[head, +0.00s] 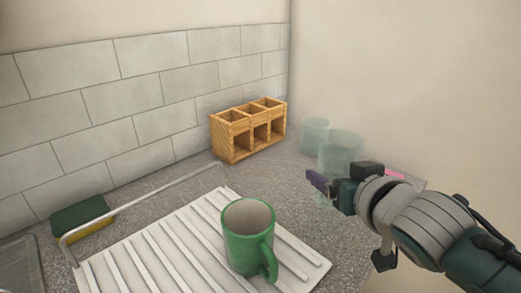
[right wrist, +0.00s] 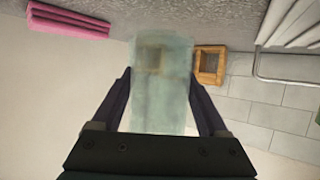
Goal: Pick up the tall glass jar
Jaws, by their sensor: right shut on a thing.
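A tall, pale green, see-through glass jar (head: 341,150) stands out above my right gripper (head: 322,184) at the right of the head view. In the right wrist view the jar (right wrist: 165,85) fills the space between the two dark fingers of my right gripper (right wrist: 160,95), which is shut on it. The gripper hides part of the jar in the head view, and I cannot tell whether its base touches the counter. A second, similar glass jar (head: 313,134) stands just behind it to the left. My left gripper is not in view.
A wooden organizer (head: 232,148) with open compartments stands by the tiled wall. A green mug (head: 245,250) stands on the white ribbed drainboard (head: 165,245). A green and yellow sponge (head: 82,221) lies at left. A pink thing (right wrist: 70,20) shows in the wrist view.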

